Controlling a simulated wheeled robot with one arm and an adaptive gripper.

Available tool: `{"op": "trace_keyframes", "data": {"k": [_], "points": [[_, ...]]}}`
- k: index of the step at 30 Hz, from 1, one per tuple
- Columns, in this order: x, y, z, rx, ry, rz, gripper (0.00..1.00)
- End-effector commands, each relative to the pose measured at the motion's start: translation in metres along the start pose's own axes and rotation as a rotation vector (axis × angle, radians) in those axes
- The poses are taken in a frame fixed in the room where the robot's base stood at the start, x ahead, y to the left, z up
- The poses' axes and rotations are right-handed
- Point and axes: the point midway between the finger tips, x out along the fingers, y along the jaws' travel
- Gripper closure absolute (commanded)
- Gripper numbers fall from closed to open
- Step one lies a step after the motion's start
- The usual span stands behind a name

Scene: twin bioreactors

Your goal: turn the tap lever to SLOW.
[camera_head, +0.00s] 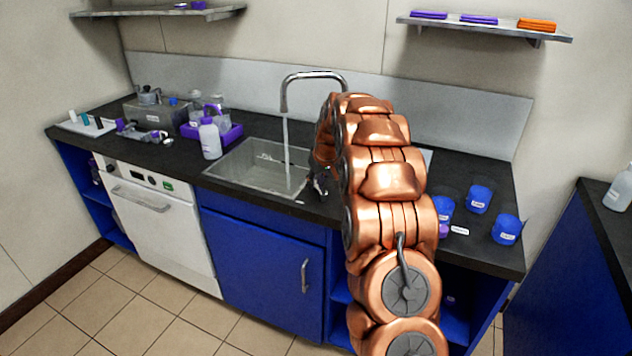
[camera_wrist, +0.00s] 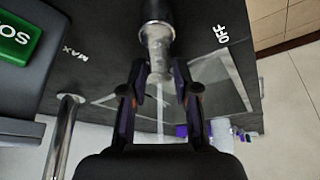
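The chrome tap (camera_head: 314,76) arches over the sink, and a stream of water (camera_head: 286,150) runs from its spout. In the wrist view a grey metal shaft with a black collar, seemingly the tap lever (camera_wrist: 157,38), points in between the fingertips of my gripper (camera_wrist: 159,68). The fingers are apart, one on each side of it, with visible gaps. The words MAX (camera_wrist: 75,54) and OFF (camera_wrist: 220,34) are printed on the dark surface; I see no SLOW mark. In the head view my arm hides the lever and most of my gripper (camera_head: 319,186).
The sink (camera_head: 240,168) lies left of my arm. A white bottle (camera_head: 209,138) and a purple tray (camera_head: 232,134) stand left of it. Several blue containers (camera_head: 479,199) stand on the counter at right. A green labelled block (camera_wrist: 15,38) is close at left in the wrist view.

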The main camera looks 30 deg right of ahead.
Motion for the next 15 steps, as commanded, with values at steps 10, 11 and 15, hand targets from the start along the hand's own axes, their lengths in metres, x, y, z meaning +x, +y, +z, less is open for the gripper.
{"op": "trace_keyframes", "data": {"k": [10, 11, 15], "points": [[-0.0001, 0.0002, -0.0002, -0.001, 0.001, 0.000, 0.54], [-0.0001, 0.0003, -0.0002, -0.001, 0.001, 0.001, 0.54], [-0.0026, 0.0003, -0.0003, -0.001, 0.001, 0.001, 0.54]]}}
